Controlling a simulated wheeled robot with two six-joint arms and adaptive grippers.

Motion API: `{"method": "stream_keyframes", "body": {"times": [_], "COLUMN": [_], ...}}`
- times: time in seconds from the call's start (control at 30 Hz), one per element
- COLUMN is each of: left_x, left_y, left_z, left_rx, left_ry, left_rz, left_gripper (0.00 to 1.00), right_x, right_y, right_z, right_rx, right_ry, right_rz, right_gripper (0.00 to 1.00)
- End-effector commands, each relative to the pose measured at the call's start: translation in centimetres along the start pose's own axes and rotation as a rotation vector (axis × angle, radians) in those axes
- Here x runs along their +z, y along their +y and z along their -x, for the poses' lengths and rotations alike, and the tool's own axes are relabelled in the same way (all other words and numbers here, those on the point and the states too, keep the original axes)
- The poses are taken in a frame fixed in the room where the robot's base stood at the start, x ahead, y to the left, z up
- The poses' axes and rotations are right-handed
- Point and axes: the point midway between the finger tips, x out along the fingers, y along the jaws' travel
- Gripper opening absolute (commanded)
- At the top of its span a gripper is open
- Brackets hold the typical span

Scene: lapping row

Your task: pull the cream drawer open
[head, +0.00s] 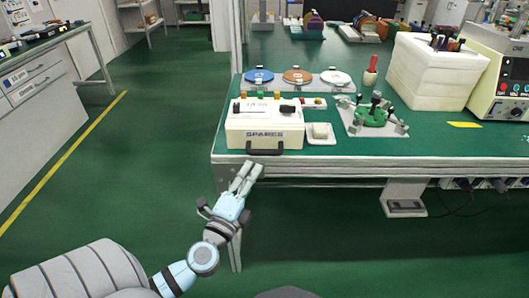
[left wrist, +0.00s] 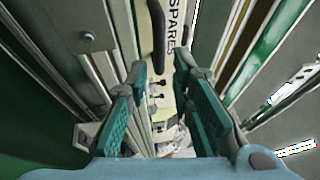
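The cream drawer, marked SPARES (head: 244,139), is the front of a cream box at the near left of the green bench. It shows no clear gap around its front. Its dark handle (head: 264,152) sits low on the front near the bench edge. My left gripper (head: 248,168) is just below and left of the handle, off the bench edge, open and empty. In the left wrist view, the open fingers (left wrist: 160,70) have the dark handle (left wrist: 157,35) and the cream front (left wrist: 174,12) beyond them, apart from the fingers. My right gripper is not in view.
Behind the box lie blue (head: 259,76), orange (head: 297,76) and white (head: 335,77) discs. A small white dish (head: 320,140) stands right of the drawer, near a green fixture (head: 373,117). A white bin (head: 430,80) stands farther right. The floor left of the bench is clear.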

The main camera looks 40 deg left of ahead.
Motion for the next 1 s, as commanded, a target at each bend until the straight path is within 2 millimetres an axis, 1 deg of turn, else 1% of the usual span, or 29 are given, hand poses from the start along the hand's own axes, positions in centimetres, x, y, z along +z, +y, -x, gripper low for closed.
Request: {"method": "stream_keyframes", "body": {"times": [0.03, 0.1, 0.2, 0.3, 0.4, 0.5, 0.73, 0.87, 1.0], "left_x": [0.0, 0.0, 0.0, 0.0, -0.1, -0.1, -0.1, -0.1, -0.1], "left_y": [-0.5, -0.4, -0.2, -0.1, 0.0, 0.1, 0.1, 0.1, 0.1], "left_z": [-1.6, -3.5, -5.6, -7.1, -8.0, -8.4, -8.5, -8.5, -8.5], "left_rx": [-0.003, -0.002, -0.001, 0.001, 0.002, 0.002, 0.003, 0.003, 0.003], "left_ry": [-0.001, -0.001, 0.000, 0.000, 0.000, 0.001, 0.001, 0.001, 0.001], "left_rz": [0.000, 0.000, 0.002, 0.001, 0.001, 0.001, 0.001, 0.001, 0.001], "left_gripper": [0.21, 0.21, 0.21, 0.21, 0.21, 0.21, 0.21, 0.01, 0.00], "right_x": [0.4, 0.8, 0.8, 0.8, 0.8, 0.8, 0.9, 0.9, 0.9], "right_y": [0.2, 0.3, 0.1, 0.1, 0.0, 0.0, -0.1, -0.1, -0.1], "right_z": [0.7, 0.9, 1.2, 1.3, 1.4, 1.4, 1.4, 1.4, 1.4], "right_rx": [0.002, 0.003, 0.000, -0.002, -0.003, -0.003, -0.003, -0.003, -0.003], "right_ry": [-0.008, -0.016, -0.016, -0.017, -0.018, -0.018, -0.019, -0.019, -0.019], "right_rz": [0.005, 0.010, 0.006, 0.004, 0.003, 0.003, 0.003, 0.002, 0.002], "right_gripper": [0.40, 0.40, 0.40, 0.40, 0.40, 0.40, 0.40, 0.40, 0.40]}}
